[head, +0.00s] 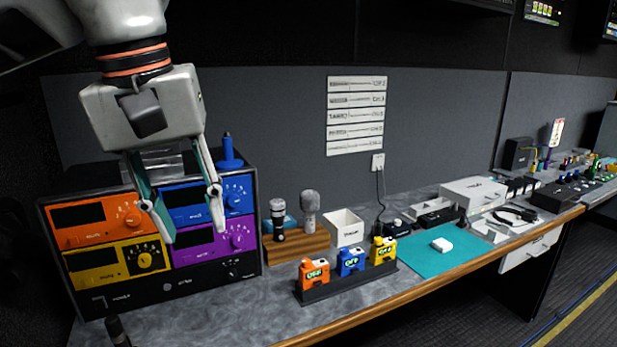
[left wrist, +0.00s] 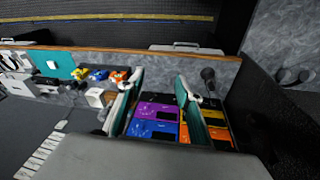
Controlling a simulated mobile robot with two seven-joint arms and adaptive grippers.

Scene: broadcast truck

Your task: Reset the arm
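My left gripper (head: 188,216) hangs down from the upper left in the head view, in front of the rack of coloured units (head: 165,288). Its two fingers are spread apart with nothing between them. In the left wrist view the open fingers (left wrist: 166,95) frame the purple and blue panels of the same rack (left wrist: 153,128). It looks apart from the rack, though the exact gap is hard to tell. My right gripper is not in view.
Orange, blue and yellow packs (head: 350,262) stand in a black holder on the counter (head: 235,318). Two microphones (head: 310,209) stand on a wooden base. A white box (head: 346,227) and teal mat (head: 428,262) lie to the right. A blue object (head: 229,152) tops the rack.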

